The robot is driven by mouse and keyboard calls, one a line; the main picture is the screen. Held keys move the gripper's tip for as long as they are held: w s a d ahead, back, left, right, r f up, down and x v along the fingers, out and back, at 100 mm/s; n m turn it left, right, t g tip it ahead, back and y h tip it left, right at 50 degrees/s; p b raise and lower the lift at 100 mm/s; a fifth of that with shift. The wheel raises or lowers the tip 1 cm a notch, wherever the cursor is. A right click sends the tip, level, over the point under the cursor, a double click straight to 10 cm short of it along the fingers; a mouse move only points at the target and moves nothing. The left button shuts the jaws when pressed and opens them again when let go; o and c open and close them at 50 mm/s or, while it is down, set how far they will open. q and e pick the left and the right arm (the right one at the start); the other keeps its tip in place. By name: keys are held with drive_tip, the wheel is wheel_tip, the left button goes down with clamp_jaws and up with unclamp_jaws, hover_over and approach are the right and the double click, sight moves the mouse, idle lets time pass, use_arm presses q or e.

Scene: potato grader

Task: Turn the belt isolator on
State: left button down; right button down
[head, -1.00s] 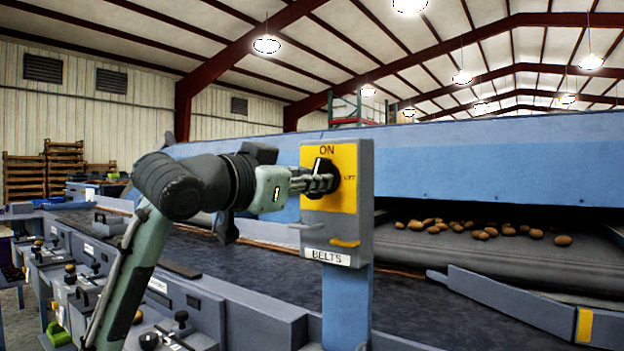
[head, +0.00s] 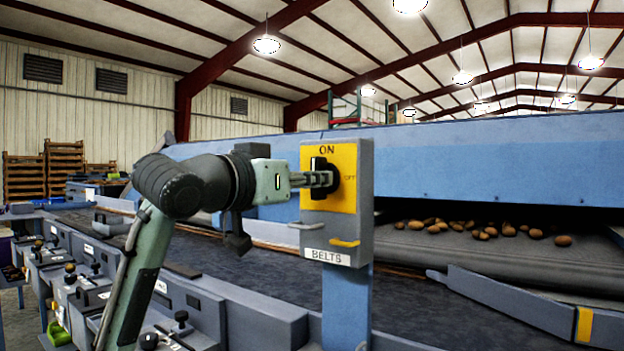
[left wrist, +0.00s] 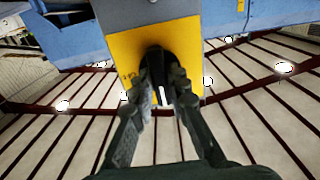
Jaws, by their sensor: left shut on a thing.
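The belt isolator is a grey box (head: 350,228) with a yellow plate (head: 342,202) marked ON at the top and OFF at the right, and a BELTS label below. Its black rotary handle (head: 319,192) stands about upright, in line with ON. My left gripper (head: 325,179) reaches in from the left and is shut on the handle. In the left wrist view, the fingers (left wrist: 162,85) lie on both sides of the black handle (left wrist: 162,97), which shows a white mark, in front of the yellow plate (left wrist: 124,48). The fingers partly hide the handle. My right gripper is not in view.
The box sits on a blue post (head: 346,300). Behind is a dark conveyor (head: 250,255), with several potatoes (head: 485,232) on a belt at right. Control boxes line the lower left.

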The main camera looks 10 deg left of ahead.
use_arm(q)
drive_tip(key=c, duration=1.5)
unclamp_jaws()
drive_tip(key=v, duration=1.2)
drive_tip(key=shift+s+a+f, duration=0.1)
drive_tip(key=shift+f, duration=0.05)
